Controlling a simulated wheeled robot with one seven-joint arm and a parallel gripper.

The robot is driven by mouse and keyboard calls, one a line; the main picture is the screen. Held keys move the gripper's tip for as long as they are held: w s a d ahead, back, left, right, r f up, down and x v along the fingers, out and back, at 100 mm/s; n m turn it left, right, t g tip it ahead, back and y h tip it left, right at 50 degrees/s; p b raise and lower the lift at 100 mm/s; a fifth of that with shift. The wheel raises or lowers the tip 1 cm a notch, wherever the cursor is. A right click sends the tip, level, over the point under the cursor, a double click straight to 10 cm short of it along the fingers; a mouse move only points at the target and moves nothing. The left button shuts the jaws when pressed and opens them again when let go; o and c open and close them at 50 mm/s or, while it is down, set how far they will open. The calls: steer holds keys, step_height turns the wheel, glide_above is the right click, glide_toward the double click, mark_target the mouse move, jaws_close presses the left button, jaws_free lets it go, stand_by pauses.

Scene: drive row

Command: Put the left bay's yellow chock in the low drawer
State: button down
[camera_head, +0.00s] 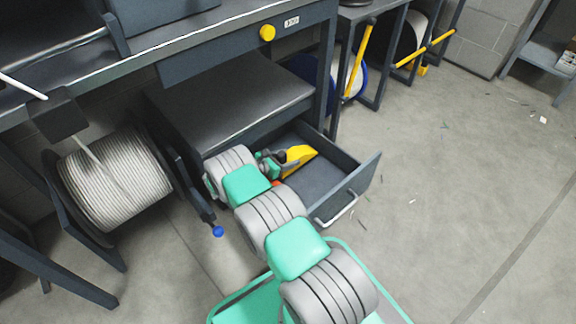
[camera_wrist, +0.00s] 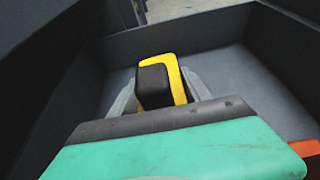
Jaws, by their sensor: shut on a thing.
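The yellow chock (camera_head: 299,155) is inside the open low drawer (camera_head: 365,176), near its left and back part. In the wrist view the chock (camera_wrist: 179,82) stands between the two grey fingers, with a black block-like part in front of it. My gripper (camera_head: 280,161) is shut on the chock, down inside the drawer walls. The drawer wall (camera_wrist: 225,43) surrounds it in the wrist view. The chock's underside is hidden, so I cannot tell whether it touches the drawer floor.
A grey cabinet top (camera_head: 235,100) overhangs the drawer's back. A cable reel (camera_head: 115,180) stands to the left. A blue-tipped lever (camera_head: 217,231) sticks out left of the drawer. Yellow bars (camera_head: 358,62) show at the bays behind. The floor to the right is mostly clear.

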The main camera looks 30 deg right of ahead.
steer(key=shift+f, duration=1.4)
steer(key=shift+c, duration=2.4)
jaws_free()
steer(key=shift+s+f, duration=0.1)
steer(key=shift+f, duration=0.1)
steer(key=shift+r, duration=0.35)
steer(key=p+v, duration=0.3)
steer(key=v, duration=0.8)
steer(key=shift+a+r, duration=0.1)
steer(key=shift+r, duration=0.05)
steer(key=shift+a, duration=0.35)
